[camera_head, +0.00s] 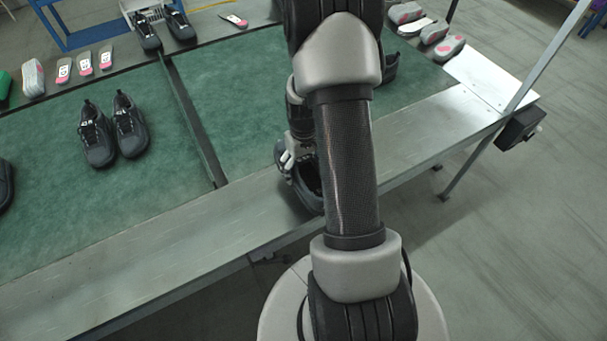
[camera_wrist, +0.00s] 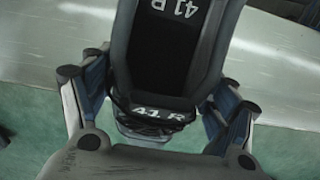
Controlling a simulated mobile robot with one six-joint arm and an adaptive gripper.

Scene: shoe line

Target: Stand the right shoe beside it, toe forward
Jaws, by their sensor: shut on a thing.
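A dark right shoe (camera_wrist: 192,60), marked "41 R" inside and on its tongue, is between the fingers of my gripper (camera_wrist: 158,88) in the wrist view. My gripper is shut on it. In the head view the held shoe (camera_head: 308,192) shows partly behind my arm, at the steel ledge beside the green belt. I cannot tell whether it touches the ledge. My gripper (camera_head: 287,160) is at its far left end. Another dark shoe (camera_head: 391,66) is on the belt farther back, partly hidden by my arm; its label is not readable.
A pair of dark shoes (camera_head: 113,130) stands on the left part of the green belt (camera_head: 240,90), beyond a dark divider (camera_head: 190,115). Insoles and soles (camera_head: 435,34) lie along the far edge. The steel ledge (camera_head: 150,245) is bare on the left.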

